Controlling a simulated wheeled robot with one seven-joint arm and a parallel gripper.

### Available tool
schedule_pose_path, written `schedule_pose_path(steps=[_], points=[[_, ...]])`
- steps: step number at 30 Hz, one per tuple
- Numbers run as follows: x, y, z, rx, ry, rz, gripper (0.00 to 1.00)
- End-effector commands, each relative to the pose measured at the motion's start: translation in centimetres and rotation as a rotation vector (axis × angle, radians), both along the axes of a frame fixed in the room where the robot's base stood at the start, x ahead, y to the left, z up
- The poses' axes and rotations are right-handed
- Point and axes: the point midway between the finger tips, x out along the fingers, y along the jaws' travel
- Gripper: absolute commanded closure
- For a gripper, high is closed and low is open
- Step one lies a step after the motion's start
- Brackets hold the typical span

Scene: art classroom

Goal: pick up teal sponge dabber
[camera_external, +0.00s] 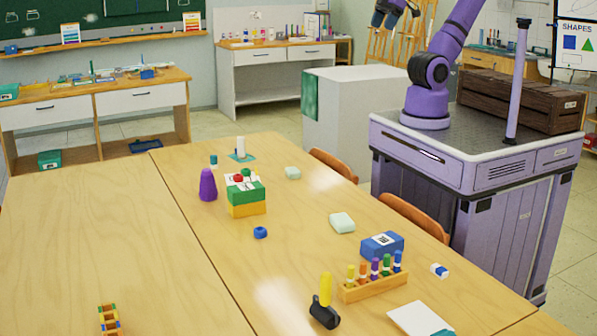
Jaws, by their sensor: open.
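No object is clearly recognisable as a teal sponge dabber. A small teal cylinder (213,160) stands upright near the far edge of the wooden table. Just right of it, a white upright cylinder (240,146) stands on a flat teal square (246,157). Either could be the dabber; they are too small to tell. My gripper (385,19) is at the top edge, partly cut off, above the floor beyond the table. It is open, with nothing visible in it, and well away from both teal items.
The table (150,230) also bears a purple cone (208,185), green-yellow blocks (246,196), a blue ring (260,232), pale mint blocks (342,222), a blue box (382,245), a marker rack (375,286) and a black-yellow tool (324,303). Chairs (415,217) stand along its right side. Its left half is mostly clear.

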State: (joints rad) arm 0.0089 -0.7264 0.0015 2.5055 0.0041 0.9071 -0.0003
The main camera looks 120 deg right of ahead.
Motion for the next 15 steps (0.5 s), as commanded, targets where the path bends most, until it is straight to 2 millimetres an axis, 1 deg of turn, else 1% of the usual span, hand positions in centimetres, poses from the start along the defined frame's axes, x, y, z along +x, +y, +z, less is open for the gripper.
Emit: schedule_pose_path(steps=[5, 9, 14, 15], points=[[4.7, -1.1, 1.5, 0.001, 0.029, -0.029, 0.33], [9.1, -2.4, 2.3, 0.002, 0.050, -0.054, 0.33], [14.2, -4.2, 2.6, 0.004, 0.074, -0.082, 0.33], [15.5, -4.8, 2.5, 0.004, 0.080, -0.089, 0.33]])
